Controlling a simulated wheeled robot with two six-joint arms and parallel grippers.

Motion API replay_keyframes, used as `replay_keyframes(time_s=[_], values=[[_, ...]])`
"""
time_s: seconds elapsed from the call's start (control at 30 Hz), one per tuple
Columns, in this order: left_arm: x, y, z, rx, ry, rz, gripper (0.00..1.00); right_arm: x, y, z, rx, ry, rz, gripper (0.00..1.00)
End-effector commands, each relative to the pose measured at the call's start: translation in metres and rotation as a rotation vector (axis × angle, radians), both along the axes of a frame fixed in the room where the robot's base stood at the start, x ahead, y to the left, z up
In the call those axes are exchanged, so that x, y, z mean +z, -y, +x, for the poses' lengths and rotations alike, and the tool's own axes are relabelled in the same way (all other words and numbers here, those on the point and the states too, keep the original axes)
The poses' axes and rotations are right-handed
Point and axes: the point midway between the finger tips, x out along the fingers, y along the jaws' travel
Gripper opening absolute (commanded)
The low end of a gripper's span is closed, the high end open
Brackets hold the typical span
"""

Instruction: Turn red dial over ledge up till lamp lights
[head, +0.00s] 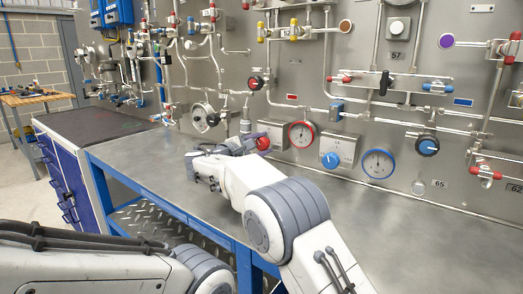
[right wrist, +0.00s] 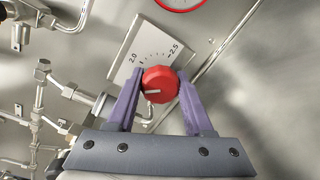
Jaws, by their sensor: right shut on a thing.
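The red dial (head: 263,143) sits on a pale plate (head: 276,128) on the steel panel, just above the grey ledge (head: 330,215). My right gripper (right wrist: 163,90) is shut on the red dial, which also shows in the right wrist view (right wrist: 160,76), with a purple finger on each side. A white mark on the dial's face points left in that view. The plate's scale shows 2.0 and 2.5. I cannot make out a lit lamp. My left gripper is out of view; only part of my left arm shows at the lower left.
A red-rimmed gauge (head: 302,134) is just right of the dial. A blue dial (head: 331,160) and a blue-rimmed gauge (head: 379,163) are further right. Pipes and valves crowd the panel above. The ledge is bare beside my right arm.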

Motion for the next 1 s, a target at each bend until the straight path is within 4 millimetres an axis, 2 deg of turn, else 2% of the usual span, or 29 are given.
replay_keyframes(time_s=[0.5,0.53,0.6,1.0], values=[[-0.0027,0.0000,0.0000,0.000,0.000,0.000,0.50,-0.0011,0.0003,-0.0004,-0.002,0.009,0.018,0.00],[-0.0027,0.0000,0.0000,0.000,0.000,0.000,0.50,-0.0011,0.0003,-0.0004,-0.002,0.009,0.018,0.55],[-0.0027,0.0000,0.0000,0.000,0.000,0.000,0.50,-0.0011,0.0002,-0.0003,-0.002,0.010,0.018,0.81],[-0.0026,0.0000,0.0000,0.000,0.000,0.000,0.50,-0.0001,-0.0011,-0.0018,-0.002,0.011,0.017,0.81]])
